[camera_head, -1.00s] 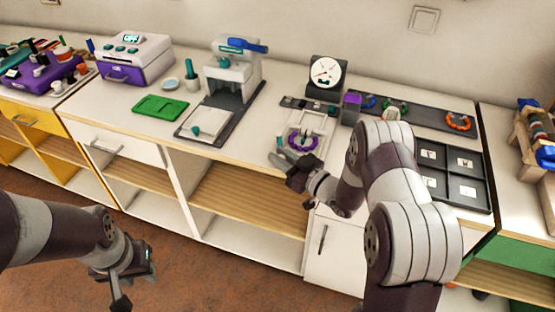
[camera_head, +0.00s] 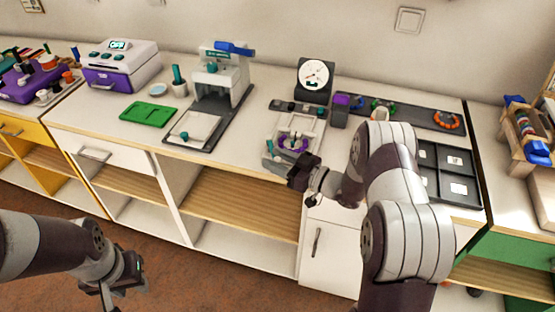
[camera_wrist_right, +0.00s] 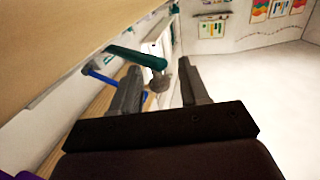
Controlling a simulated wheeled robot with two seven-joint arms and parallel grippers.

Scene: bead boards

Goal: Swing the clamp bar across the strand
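A purple bead strand (camera_head: 292,142) lies curved on a pale board (camera_head: 312,128) near the counter's front edge. My right gripper (camera_head: 272,166) is at the counter's front edge, just in front of the board. In the right wrist view its fingers (camera_wrist_right: 160,76) are apart. A teal bar (camera_wrist_right: 136,57) with a rounded end reaches toward the gap between them; I cannot tell whether it is the clamp bar. My left gripper (camera_head: 108,290) hangs low at the left, in front of the cabinets, its fingers too unclear to judge.
A dial gauge (camera_head: 314,80) and a purple block (camera_head: 340,108) stand behind the board. A press (camera_head: 224,85) with a blue lever stands to the left. A dark compartment tray (camera_head: 452,190) is to the right, partly behind my right arm. A green tray (camera_head: 150,114) lies further left.

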